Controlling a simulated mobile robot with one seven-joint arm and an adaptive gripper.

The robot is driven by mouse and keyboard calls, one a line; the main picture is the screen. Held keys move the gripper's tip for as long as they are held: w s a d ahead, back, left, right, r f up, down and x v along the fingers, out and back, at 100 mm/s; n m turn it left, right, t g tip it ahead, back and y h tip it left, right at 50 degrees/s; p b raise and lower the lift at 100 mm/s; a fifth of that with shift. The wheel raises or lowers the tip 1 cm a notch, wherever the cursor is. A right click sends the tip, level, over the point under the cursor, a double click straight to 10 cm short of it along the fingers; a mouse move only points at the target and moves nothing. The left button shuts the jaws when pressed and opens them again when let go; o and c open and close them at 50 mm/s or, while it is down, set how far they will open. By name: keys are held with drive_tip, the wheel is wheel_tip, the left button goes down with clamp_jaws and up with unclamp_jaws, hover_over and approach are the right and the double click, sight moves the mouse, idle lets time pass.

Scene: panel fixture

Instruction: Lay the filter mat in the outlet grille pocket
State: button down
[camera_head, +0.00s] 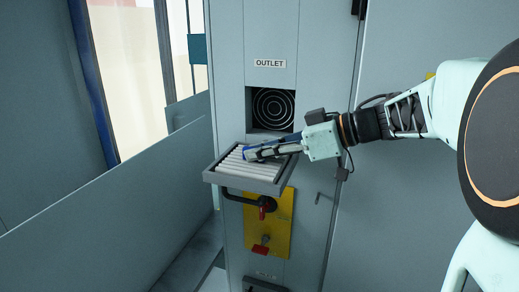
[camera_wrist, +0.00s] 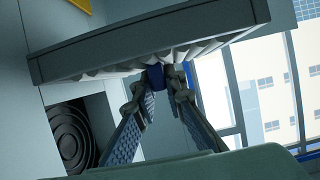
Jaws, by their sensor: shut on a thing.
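The outlet grille (camera_head: 236,183) is a grey framed tray that stands out level from the cabinet, below the opening under the OUTLET label. The filter mat (camera_head: 240,168) is white and pleated. It lies at the grille pocket, within the frame's outline in the head view. In the wrist view the grille frame (camera_wrist: 150,42) is at the top, and the mat's pleats (camera_wrist: 205,48) show along its edge. My gripper (camera_head: 250,153) is shut on the mat's blue tab (camera_wrist: 156,76), over the mat. I cannot tell whether the mat is fully seated.
The fan opening (camera_head: 272,108) is uncovered behind the grille. Below the grille are a black handle (camera_head: 237,197) and a yellow plate (camera_head: 281,228) with red parts. A grey panel (camera_head: 100,215) stands at left, beside a window. The cabinet front at right is mostly flat.

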drive_tip(key=c, duration=1.9)
unclamp_jaws()
drive_tip(key=shift+f, duration=0.1)
drive_tip(key=shift+d, duration=0.1)
